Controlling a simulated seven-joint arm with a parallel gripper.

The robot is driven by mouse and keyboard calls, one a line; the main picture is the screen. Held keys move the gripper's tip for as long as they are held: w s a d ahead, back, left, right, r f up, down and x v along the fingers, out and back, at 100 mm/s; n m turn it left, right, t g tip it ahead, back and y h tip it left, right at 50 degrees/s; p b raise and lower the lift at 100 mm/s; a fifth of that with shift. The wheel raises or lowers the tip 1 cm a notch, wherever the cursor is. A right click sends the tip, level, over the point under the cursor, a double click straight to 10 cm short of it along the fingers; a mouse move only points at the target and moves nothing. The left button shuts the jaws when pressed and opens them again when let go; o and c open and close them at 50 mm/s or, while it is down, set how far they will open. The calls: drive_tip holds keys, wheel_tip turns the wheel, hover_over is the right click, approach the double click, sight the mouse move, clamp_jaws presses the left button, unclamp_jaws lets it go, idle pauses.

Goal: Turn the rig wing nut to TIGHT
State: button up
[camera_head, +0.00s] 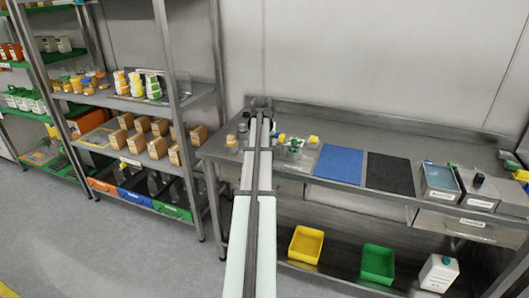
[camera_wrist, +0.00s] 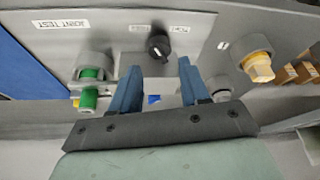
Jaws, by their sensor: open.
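In the wrist view, my gripper (camera_wrist: 159,66) is open, with two blue fingers apart and nothing clearly held between them. Beyond the fingertips, a round black knob (camera_wrist: 158,47) with a white mark sits on the grey rig panel (camera_wrist: 110,42) between two small labels that I cannot read. A green part (camera_wrist: 90,74) in a grey holder is left of the fingers, and a yellow faceted part (camera_wrist: 259,66) in a grey collar is to the right. I cannot tell for certain which part is the wing nut. A small blue piece shows low between the fingers.
In the head view, my arm reaches toward the steel bench (camera_head: 345,125). A blue mat (camera_head: 338,164) and a black mat (camera_head: 390,174) lie right of the rig. Yellow (camera_head: 306,244) and green (camera_head: 377,263) bins stand below. A loaded shelf (camera_head: 135,100) is left.

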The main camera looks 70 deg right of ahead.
drive_tip(key=x, duration=0.6)
drive_tip(key=shift+d+f, duration=0.1)
drive_tip(key=shift+f, duration=0.2)
drive_tip(key=shift+c, duration=0.4)
drive_tip(key=c, duration=0.7)
drive_tip(key=shift+m, duration=0.3)
drive_tip(key=shift+w+m+g, duration=0.1)
drive_tip(key=shift+m+g, duration=0.45)
drive_tip(key=shift+m, duration=0.75)
drive_tip(key=shift+w+m+g, duration=0.1)
drive_tip(key=shift+m+g, duration=0.45)
drive_tip(key=shift+m, duration=0.75)
